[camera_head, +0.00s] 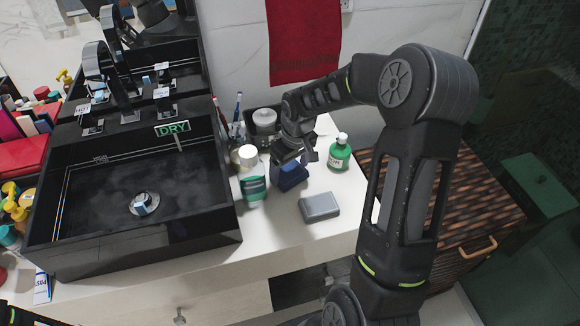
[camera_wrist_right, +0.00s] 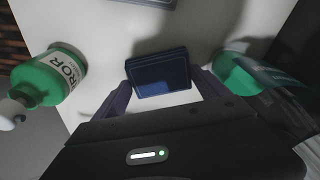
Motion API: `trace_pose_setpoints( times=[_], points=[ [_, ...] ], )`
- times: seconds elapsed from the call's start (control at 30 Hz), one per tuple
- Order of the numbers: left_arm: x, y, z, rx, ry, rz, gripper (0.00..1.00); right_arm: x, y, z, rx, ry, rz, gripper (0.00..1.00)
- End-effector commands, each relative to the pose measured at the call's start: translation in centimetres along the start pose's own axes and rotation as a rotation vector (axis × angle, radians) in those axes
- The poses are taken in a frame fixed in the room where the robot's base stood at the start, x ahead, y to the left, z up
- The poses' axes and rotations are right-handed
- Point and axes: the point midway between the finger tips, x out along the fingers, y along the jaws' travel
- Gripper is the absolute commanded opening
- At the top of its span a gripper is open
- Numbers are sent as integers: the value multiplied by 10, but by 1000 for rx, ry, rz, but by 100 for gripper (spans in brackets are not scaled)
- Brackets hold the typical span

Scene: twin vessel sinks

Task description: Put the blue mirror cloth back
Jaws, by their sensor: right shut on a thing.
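The blue mirror cloth (camera_head: 289,177) looks like a dark blue folded block, at the counter to the right of the black sink. In the wrist view the cloth (camera_wrist_right: 158,70) lies between the two purple fingers. My right gripper (camera_head: 291,158) reaches down from above and is shut on it; the fingers also show in the wrist view (camera_wrist_right: 161,88). I cannot tell whether the cloth touches the counter. A green bottle (camera_head: 340,152) stands to the right; its label in the wrist view (camera_wrist_right: 55,75) partly reads "ROR". My left gripper is not in view.
A green tub (camera_head: 253,188) stands close left of the cloth. A grey box (camera_head: 319,207) lies in front, near the counter edge. A white jar (camera_head: 246,157) and toothbrushes stand behind. The sink (camera_head: 140,254) has a "DRY" sign.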

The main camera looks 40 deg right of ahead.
Motion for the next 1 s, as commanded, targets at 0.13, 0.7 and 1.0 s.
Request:
trace_pose_setpoints(
  times=[0.13, 0.7, 1.0],
  points=[
    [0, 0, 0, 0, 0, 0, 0, 0, 0, 0, 0, -1, 0, 90],
    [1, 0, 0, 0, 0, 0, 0, -14, 1, -1, 0, 2, 2, 100],
    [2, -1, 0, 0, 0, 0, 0, -71, 0, -1, 0, 4, 2, 100]
  ],
)
